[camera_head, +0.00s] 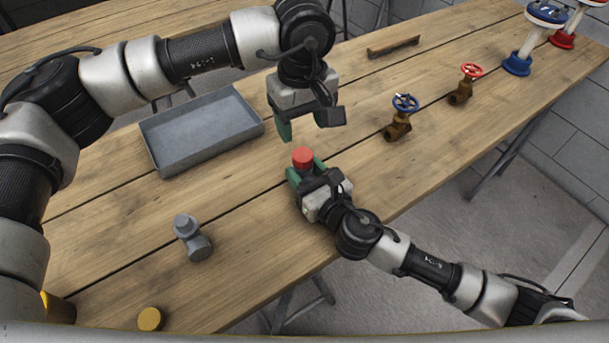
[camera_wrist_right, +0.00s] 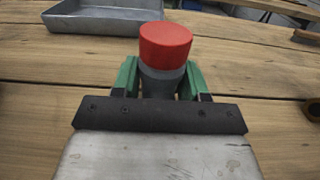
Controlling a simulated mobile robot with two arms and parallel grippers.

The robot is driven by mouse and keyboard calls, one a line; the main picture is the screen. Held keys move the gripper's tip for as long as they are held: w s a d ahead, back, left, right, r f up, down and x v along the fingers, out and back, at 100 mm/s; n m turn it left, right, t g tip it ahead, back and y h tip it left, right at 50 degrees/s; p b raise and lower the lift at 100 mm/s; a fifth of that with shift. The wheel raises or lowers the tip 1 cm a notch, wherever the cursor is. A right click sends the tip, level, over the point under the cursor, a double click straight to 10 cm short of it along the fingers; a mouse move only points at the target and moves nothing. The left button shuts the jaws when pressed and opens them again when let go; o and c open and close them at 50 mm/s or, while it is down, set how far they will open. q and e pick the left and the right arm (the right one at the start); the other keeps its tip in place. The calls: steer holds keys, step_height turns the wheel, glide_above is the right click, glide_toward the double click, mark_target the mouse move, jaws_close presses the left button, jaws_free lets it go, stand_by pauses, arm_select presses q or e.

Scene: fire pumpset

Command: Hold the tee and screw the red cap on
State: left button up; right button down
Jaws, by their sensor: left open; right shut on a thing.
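The red cap (camera_head: 302,157) sits upright on top of the grey tee, which is mostly hidden in the head view. In the right wrist view the red cap (camera_wrist_right: 165,45) rests on the grey neck of the tee (camera_wrist_right: 160,80); I cannot tell how tightly it is screwed on. My right gripper (camera_head: 306,170) is shut on the tee, with its green fingers on both sides below the cap. My left gripper (camera_head: 306,127) is open and empty, pointing down just above and behind the cap, apart from it.
A grey metal tray (camera_head: 203,130) lies at the left. A grey fitting (camera_head: 191,238) and a yellow cap (camera_head: 150,319) are near the front left. A blue-wheeled valve (camera_head: 400,117), a red-wheeled valve (camera_head: 464,84) and a brown bar (camera_head: 393,47) are toward the back right.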

arm_select(q)
steer(key=n, duration=0.6)
steer(key=shift+n, duration=0.4)
steer(key=n, duration=0.8)
steer(key=shift+n, duration=0.3)
steer(key=n, duration=0.8)
steer(key=shift+n, duration=0.3)
steer(key=n, duration=0.8)
steer(key=shift+n, duration=0.3)
steer(key=n, duration=0.4)
steer(key=shift+n, duration=0.3)
steer(key=shift+f, duration=0.1)
